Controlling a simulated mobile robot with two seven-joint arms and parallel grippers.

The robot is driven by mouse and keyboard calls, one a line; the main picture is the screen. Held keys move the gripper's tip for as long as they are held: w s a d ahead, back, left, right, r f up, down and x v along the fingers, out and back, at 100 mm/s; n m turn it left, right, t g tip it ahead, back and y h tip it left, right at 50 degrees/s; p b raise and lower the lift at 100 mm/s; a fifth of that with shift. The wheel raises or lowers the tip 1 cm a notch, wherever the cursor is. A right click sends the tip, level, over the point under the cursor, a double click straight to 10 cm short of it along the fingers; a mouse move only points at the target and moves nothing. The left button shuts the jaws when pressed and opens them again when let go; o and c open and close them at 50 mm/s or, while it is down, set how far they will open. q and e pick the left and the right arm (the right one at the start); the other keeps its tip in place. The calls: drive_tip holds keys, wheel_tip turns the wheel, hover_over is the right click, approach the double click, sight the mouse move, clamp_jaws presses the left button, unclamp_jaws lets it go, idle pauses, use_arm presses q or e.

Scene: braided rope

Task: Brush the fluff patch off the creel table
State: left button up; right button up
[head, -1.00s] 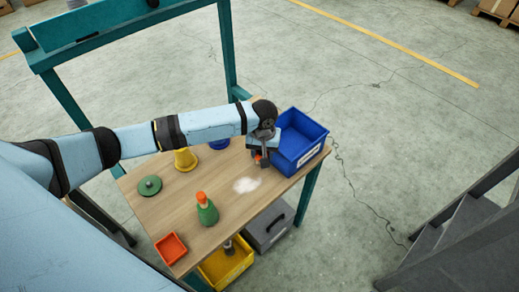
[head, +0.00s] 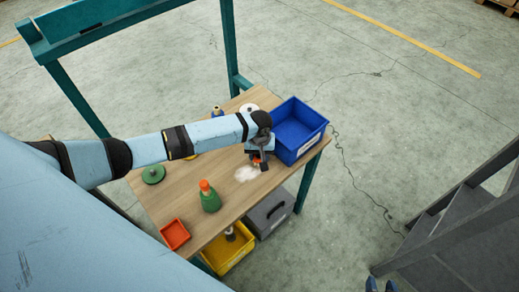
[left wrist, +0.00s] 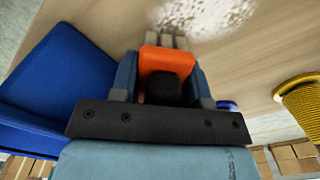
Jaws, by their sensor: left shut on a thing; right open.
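The white fluff patch (head: 247,173) lies on the wooden top of the creel table (head: 175,205), near its right edge. It also shows at the top of the left wrist view (left wrist: 205,14). My left gripper (head: 259,156) is just above and behind the patch, shut on a brush with an orange body (left wrist: 165,60). The pale bristles (left wrist: 166,42) point toward the patch. Whether they touch the table is unclear. My right gripper (head: 381,285) shows only as two blue fingertips, apart and empty, at the bottom edge, away from the table.
A blue bin (head: 298,130) stands close beside my left gripper. A green bottle with an orange top (head: 210,198), a red tray (head: 175,234), a green disc (head: 153,174) and a white disc (head: 248,106) are on the table. A yellow bin (head: 228,250) and grey case (head: 270,213) sit below.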

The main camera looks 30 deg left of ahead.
use_arm(q)
drive_tip(key=shift+f, duration=0.95)
drive_tip(key=shift+w+r, duration=0.1)
drive_tip(key=shift+r, duration=0.05)
use_arm(e)
drive_tip(key=shift+a+f, duration=0.1)
drive_tip(key=shift+f, duration=0.4)
drive_tip(key=shift+s, duration=0.1)
